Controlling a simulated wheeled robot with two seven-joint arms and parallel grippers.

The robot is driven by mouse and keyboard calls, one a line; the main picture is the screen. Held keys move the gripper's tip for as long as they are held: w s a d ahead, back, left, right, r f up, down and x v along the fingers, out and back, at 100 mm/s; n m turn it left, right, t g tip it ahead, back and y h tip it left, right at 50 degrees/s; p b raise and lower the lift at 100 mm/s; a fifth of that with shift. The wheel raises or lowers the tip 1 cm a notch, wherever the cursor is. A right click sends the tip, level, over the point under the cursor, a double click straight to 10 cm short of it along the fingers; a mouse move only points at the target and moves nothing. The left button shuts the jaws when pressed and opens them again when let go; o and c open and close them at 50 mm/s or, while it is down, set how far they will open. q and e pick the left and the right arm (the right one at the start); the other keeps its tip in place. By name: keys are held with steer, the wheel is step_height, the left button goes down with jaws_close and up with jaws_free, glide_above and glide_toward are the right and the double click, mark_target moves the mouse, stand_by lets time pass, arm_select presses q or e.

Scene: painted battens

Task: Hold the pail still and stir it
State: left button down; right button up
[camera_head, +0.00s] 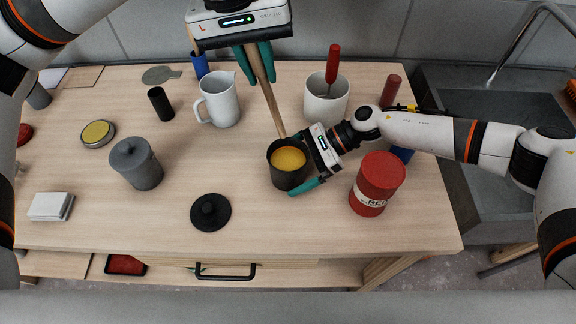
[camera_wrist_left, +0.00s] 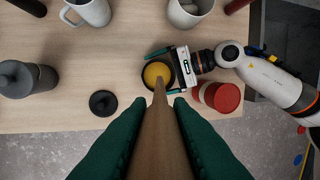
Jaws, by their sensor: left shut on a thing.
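The dark pail (camera_head: 275,178) stands on the table with yellow paint (camera_head: 288,159) inside. My right gripper (camera_head: 305,163) has one finger on each side of the pail and appears closed on it; the same grip shows in the left wrist view (camera_wrist_left: 166,72). My left gripper (camera_head: 256,65) is shut on a long wooden stick (camera_head: 268,100), high above the table behind the pail. The stick slants down to the pail. Its lower end overlaps the far rim in the head view and the paint in the left wrist view (camera_wrist_left: 159,110); I cannot tell if it touches paint.
A red can (camera_head: 377,184) stands close beside my right arm. A white pot with a red-handled tool (camera_head: 326,100), a white pitcher (camera_head: 220,102) and a grey lidded pot (camera_head: 136,165) stand around. A black lid (camera_head: 210,212) lies at the front. A sink (camera_head: 480,100) is at right.

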steer(key=shift+d, duration=0.1)
steer(key=v, duration=1.1)
steer(key=shift+w, duration=0.1)
steer(key=shift+d+r, duration=0.2)
steer(key=shift+d, duration=0.15)
steer(key=shift+r, duration=0.1)
